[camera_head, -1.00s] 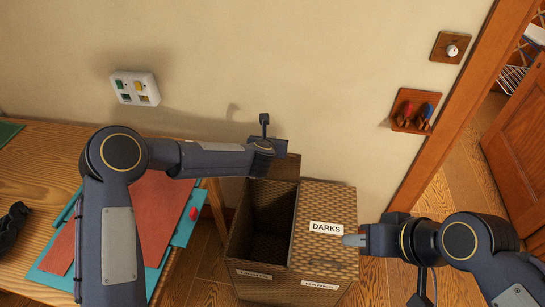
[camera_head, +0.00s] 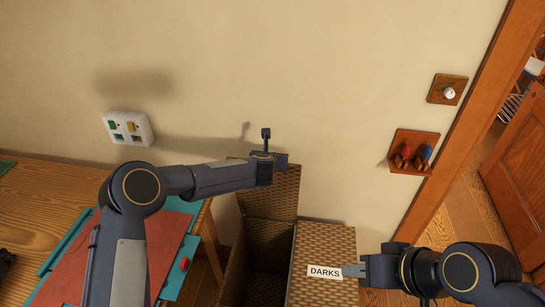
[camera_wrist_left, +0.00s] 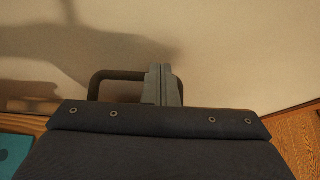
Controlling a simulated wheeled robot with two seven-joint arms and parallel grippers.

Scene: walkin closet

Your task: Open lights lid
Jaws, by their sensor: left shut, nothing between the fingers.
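The woven hamper has two compartments. The lights lid (camera_head: 281,190) on the left stands raised against the wall side, and its compartment (camera_head: 262,255) is open, dark inside. My left gripper (camera_head: 266,136) is at the top edge of the raised lid, fingers pointing up near the wall. In the left wrist view its fingers (camera_wrist_left: 164,85) are shut with nothing between them. A dark curved bar (camera_wrist_left: 118,76) shows beside them; I cannot tell whether it belongs to the lid. My right gripper (camera_head: 355,271) is over the closed darks lid (camera_head: 325,238), beside the DARKS label. Its finger gap is not clear.
A wooden desk (camera_head: 45,187) with a red and teal folder (camera_head: 150,240) is at the left, under my left arm. The wall behind carries a white switch plate (camera_head: 128,128) and wooden plaques (camera_head: 411,151). A doorway opens at the right.

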